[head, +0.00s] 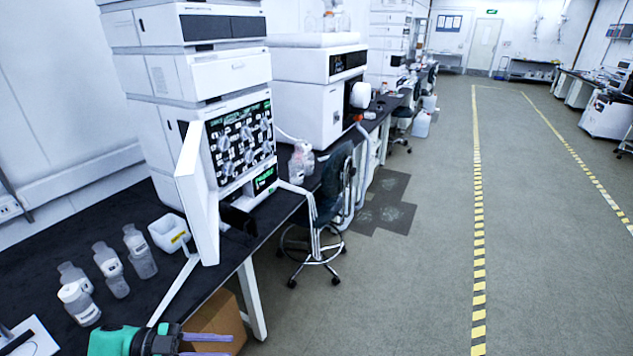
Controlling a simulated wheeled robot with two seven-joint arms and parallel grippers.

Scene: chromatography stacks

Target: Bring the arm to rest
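My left gripper (228,345) is at the bottom edge, left of centre, with its green and black wrist coming in from the left. Its two purple fingers point right and stand apart, with nothing seen between them; the lower finger is partly cut off by the frame. It appears in front of the black bench's edge and a cardboard box (215,318) below. My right gripper is not in view. The near chromatography stack (215,75) stands on the bench (135,208), and its white door (194,190) is swung open toward me.
Several clear bottles (112,268) and a white tub (168,232) stand on the bench left of the door. A wheeled lab chair (318,225) is beside the bench. A second stack (305,95) stands farther back. The grey floor (415,290) to the right is clear.

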